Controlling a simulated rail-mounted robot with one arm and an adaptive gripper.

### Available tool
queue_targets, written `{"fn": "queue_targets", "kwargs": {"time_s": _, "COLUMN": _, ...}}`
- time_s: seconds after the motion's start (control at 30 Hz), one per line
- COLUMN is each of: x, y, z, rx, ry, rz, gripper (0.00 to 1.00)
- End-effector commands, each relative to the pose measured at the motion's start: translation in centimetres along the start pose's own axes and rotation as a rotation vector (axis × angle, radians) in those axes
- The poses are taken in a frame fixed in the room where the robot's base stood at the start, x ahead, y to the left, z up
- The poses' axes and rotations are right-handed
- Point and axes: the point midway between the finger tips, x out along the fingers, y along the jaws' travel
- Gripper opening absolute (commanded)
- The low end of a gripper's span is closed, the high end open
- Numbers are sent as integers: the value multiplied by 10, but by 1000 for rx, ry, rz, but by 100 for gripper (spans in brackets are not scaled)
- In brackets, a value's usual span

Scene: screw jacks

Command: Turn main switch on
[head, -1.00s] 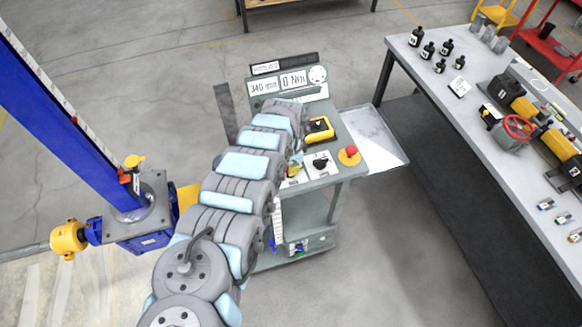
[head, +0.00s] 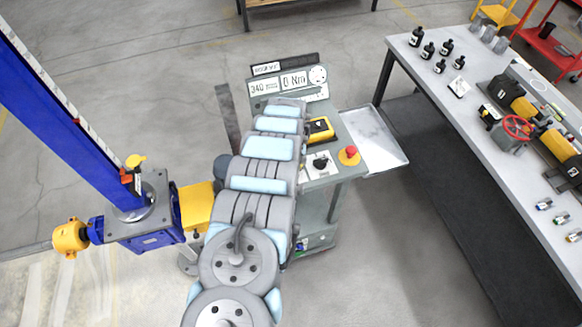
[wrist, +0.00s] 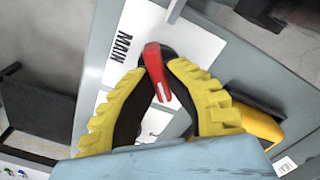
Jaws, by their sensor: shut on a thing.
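The main switch has a red handle (wrist: 154,62) on a dark round base, beside a white plate (wrist: 128,38) printed "MAIN" in the wrist view. The two yellow ribbed fingers of my gripper (wrist: 157,76) are closed in on both sides of the red handle and hold it. The handle's lower end shows between the fingers. In the head view my arm covers the gripper and the main switch on the console (head: 318,180).
The console's displays (head: 278,86) read 340 mm and 0 Nm. A yellow device (head: 320,128), a black knob (head: 320,162) and a red emergency button (head: 350,151) sit right of my arm. A blue screw jack column (head: 80,120) stands left. A workbench (head: 440,110) stands right.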

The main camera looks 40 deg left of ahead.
Motion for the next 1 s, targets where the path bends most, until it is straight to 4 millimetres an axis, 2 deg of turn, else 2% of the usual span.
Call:
{"fn": "queue_targets", "kwargs": {"time_s": 0.6, "x": 4, "y": -1, "z": 1, "rx": -570, "ry": 0, "rz": -1, "gripper": 0}}
{"fn": "queue_targets", "kwargs": {"time_s": 1.0, "x": 2, "y": -2, "z": 1, "rx": -815, "ry": 0, "rz": -1, "gripper": 0}}
